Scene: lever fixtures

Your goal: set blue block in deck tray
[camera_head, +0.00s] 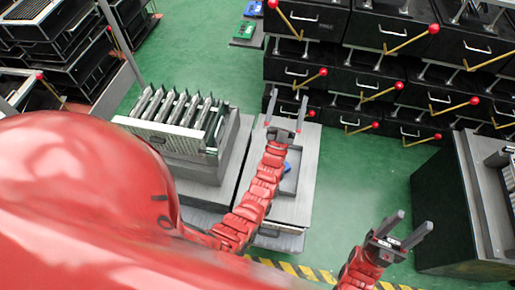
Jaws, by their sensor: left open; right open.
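A small blue block (287,168) shows just to the right of my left arm. It appears to lie in the shallow grey deck tray (291,185), and the arm hides part of both. My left gripper (288,100) is open and empty; in the picture it is beyond the tray and the block, apart from them. My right gripper (414,220) is open and empty over the green floor, well to the right of the tray.
A rack of upright grey plates (175,112) stands left of the tray. Black drawer units with red-knobbed yellow levers (380,75) fill the back right. A black cabinet (450,215) stands at the right. Blue and green pieces (250,28) lie far back. Green floor (350,180) is clear between.

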